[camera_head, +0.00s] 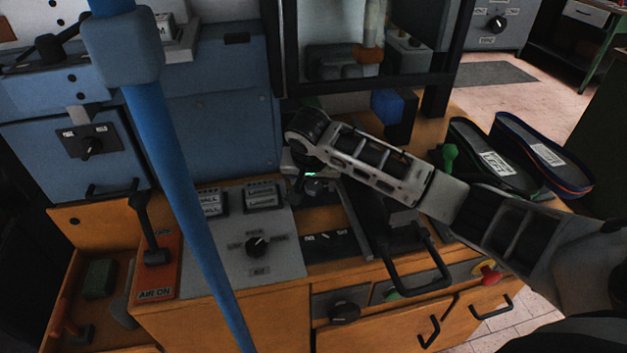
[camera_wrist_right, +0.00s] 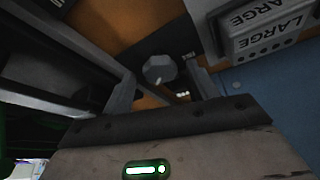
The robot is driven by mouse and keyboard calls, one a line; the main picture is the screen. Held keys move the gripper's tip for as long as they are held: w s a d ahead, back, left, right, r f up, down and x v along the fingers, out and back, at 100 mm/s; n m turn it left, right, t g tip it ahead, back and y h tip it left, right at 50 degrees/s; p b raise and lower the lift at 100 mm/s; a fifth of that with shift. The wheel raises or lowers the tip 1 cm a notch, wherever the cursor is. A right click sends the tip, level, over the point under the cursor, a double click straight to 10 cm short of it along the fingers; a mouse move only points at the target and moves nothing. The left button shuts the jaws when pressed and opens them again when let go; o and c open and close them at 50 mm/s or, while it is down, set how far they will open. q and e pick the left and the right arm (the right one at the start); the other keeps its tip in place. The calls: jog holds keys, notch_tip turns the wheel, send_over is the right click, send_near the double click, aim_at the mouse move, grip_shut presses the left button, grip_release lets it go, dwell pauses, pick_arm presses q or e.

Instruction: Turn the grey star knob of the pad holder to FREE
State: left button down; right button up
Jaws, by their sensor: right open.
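The grey star knob (camera_wrist_right: 158,69) shows in the right wrist view, on a dark plate with small white lettering that I cannot read for certain. My right gripper (camera_wrist_right: 162,82) is open, with one finger to the left of the knob and one to its right. A gap shows on both sides, and I see no contact. In the head view my right gripper (camera_head: 315,186) points down over the bench behind the dark slide, and it and the wrist hide the knob. My left gripper is not in view.
A blue bar (camera_head: 178,160) crosses the front left of the head view. LARGE blocks (camera_head: 262,196) and a selector panel (camera_head: 257,246) lie left of the gripper. A black handle (camera_head: 415,275) stands in front. Shoe soles (camera_head: 490,157) and a green knob (camera_head: 449,154) are to the right.

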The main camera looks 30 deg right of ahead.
jog(key=c, duration=1)
jog(key=shift+n, duration=0.4)
jog(key=n, duration=0.2)
jog(key=n+y, duration=0.1)
jog(key=shift+d+n+t+y, duration=0.2)
jog(key=shift+n+t+y, duration=0.1)
jog(key=shift+n+t, duration=0.1)
jog(key=n+y, duration=0.1)
jog(key=n, duration=0.3)
jog(key=shift+d+n+y, duration=0.2)
jog(key=shift+n+y, duration=0.1)
jog(key=shift+y, duration=0.1)
jog(key=n, duration=0.2)
jog(key=n+y, duration=0.1)
jog(key=n, duration=0.1)
jog(key=shift+d+g+y, duration=0.15)
jog(key=shift+g+y, duration=0.15)
jog(key=n, duration=0.2)
jog(key=n+g+y, duration=0.1)
jog(key=n, duration=0.1)
jog(key=shift+w+d+n, duration=0.15)
jog(key=shift+w+n, duration=0.05)
jog(key=shift+n, duration=0.1)
